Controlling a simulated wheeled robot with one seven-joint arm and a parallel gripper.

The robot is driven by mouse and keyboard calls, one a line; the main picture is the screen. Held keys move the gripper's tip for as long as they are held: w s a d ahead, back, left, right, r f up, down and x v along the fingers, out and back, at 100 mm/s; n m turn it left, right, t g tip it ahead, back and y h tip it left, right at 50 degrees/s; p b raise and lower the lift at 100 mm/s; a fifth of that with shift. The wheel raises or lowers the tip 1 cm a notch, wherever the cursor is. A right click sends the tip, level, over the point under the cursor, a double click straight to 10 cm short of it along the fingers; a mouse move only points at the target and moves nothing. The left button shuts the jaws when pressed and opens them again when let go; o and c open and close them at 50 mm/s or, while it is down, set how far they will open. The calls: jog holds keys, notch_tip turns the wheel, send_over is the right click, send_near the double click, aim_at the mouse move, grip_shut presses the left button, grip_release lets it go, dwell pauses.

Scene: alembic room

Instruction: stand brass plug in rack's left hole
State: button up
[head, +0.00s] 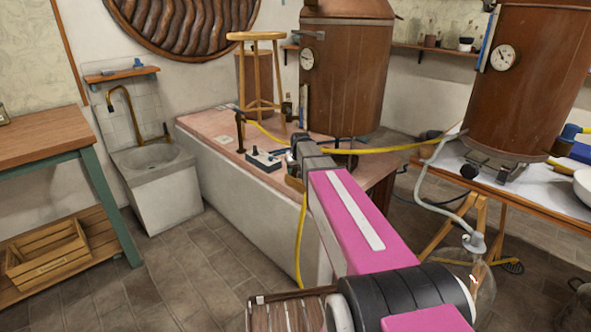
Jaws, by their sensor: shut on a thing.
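My pink arm link reaches from the lower right toward the middle of the picture and ends in a grey joint above the pink-topped bench (212,122). My gripper's fingers cannot be made out; they are hidden behind my arm or outside the picture. I cannot make out the brass plug. I cannot pick out the rack or its left hole either. A small dark box with a light top (263,160) sits on the bench, left of the arm's far end.
A wooden stool (257,38) and a copper vessel with a gauge (345,85) stand on the bench. Another vessel (525,80) stands on the right table. A yellow hose (380,149) crosses behind my arm. The tiled floor (190,265) at left is clear.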

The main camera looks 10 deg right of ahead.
jog(key=shift+f, duration=0.1)
jog(key=o, duration=1.1)
jog(key=shift+c, duration=0.2)
jog(key=shift+r, duration=3.55)
